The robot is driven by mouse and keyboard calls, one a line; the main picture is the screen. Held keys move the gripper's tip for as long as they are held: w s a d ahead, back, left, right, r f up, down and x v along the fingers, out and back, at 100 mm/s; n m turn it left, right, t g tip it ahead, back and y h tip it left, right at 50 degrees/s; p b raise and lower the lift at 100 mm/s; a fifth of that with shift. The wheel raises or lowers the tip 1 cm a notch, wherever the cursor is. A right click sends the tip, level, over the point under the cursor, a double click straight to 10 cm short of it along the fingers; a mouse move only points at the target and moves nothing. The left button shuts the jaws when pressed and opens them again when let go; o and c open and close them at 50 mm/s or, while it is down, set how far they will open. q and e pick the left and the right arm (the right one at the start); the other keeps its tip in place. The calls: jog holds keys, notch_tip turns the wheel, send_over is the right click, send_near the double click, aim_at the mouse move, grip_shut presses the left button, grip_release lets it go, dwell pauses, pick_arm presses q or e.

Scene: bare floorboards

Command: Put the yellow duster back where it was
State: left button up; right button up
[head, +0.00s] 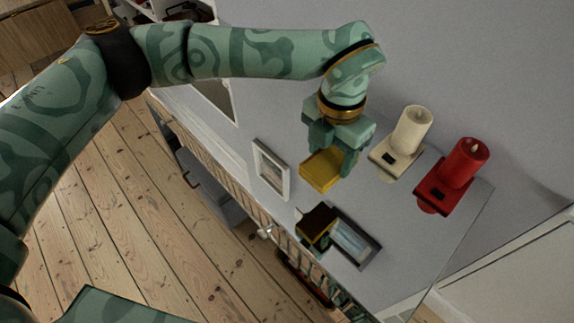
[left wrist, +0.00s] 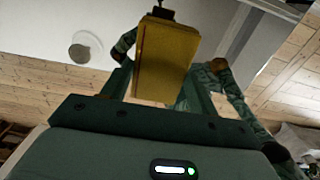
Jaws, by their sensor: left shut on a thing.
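The yellow duster (head: 321,170) is a yellow block held in my left gripper (head: 333,153), which is shut on it. In the head view it shows over the top of the white shelf unit, between a standing picture frame and the candles. Whether it touches the top or hangs above it I cannot tell. In the left wrist view the duster (left wrist: 165,60) sits between the two green fingers, with a dark piece at its far end. My right gripper is not in view.
A white picture frame (head: 271,170) stands left of the duster. A dark and gold box (head: 317,222) and a dark frame (head: 355,243) are nearer the front. A cream candle (head: 412,130) and a red candle (head: 465,162) stand to the right. Bare top shows between these.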

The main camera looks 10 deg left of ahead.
pick_arm(q)
jog(key=w+a+f, duration=0.1)
jog(key=a+f, duration=0.1)
jog(key=w+a+f+b, duration=0.1)
jog(key=w+a+f, duration=0.1)
jog(key=a, duration=0.1)
jog(key=w+a+f+b, duration=0.1)
jog(key=a+f, duration=0.1)
jog(key=a, duration=0.1)
jog(key=shift+w+f, duration=0.2)
jog(key=shift+f, duration=0.2)
jog(key=shift+w+a+f, duration=0.1)
jog(key=shift+a+f, duration=0.1)
jog(key=shift+f, duration=0.05)
jog(key=f+b, duration=0.1)
jog(key=f, duration=0.1)
jog(key=a+f+b, duration=0.1)
jog(key=f, duration=0.1)
jog(key=shift+w+f, duration=0.3)
jog(key=shift+f, duration=0.05)
jog(key=shift+c, duration=0.3)
jog(key=o, duration=0.9)
jog(key=shift+o, duration=0.2)
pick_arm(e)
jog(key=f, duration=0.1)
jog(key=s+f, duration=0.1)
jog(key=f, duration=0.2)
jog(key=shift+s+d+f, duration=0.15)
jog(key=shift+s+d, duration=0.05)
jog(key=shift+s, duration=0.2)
